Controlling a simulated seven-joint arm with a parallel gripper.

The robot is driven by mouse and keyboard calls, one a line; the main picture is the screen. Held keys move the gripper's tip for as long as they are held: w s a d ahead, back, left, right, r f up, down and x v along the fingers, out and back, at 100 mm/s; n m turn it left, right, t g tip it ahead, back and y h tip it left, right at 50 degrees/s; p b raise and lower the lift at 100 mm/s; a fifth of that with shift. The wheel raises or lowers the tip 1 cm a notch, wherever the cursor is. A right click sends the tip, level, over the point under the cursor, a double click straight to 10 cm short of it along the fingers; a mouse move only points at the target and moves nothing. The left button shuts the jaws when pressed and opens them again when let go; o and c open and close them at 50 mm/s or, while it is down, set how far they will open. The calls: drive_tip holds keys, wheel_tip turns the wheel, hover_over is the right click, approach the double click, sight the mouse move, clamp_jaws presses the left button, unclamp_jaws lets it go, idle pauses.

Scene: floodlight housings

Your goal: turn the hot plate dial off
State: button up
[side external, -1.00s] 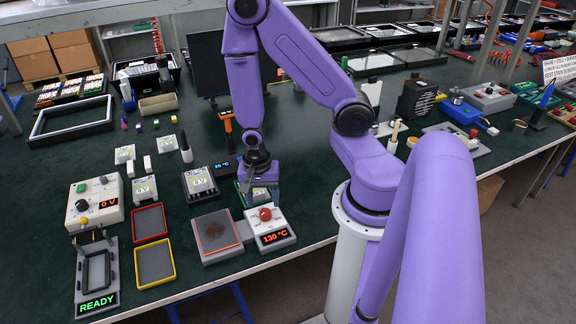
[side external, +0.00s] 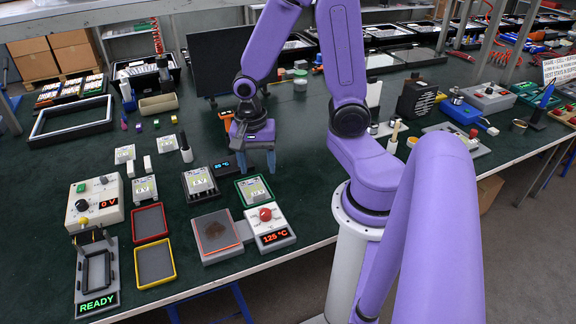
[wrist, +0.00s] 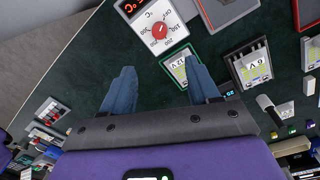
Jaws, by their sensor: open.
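The hot plate (side external: 216,236) has a dark top with an orange-red edge and stands near the bench's front edge. Its white control box (side external: 281,229) is on its right, with a lit red 125 °C display (side external: 275,237). The round red dial (side external: 265,214) is on top of the box. The wrist view shows the dial (wrist: 160,31) at top centre inside a printed scale; I cannot tell its exact setting. My gripper (side external: 257,168) is open and empty, raised behind the dial and apart from it. Its two blue fingers (wrist: 160,72) point toward the green-framed unit.
Red (side external: 150,208) and yellow (side external: 172,272) trays lie left of the plate.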

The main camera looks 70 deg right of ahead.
drive_tip(key=s+a+r+n, duration=0.4)
drive_tip(key=s+n, duration=0.1)
drive_tip(key=n, duration=0.8)
drive_tip(key=s+a+r+n, duration=0.5)
drive_tip(key=s+n, duration=0.1)
drive_tip(key=n, duration=0.7)
drive_tip(key=shift+n+t+y, duration=0.3)
drive_tip(key=shift+t, duration=0.1)
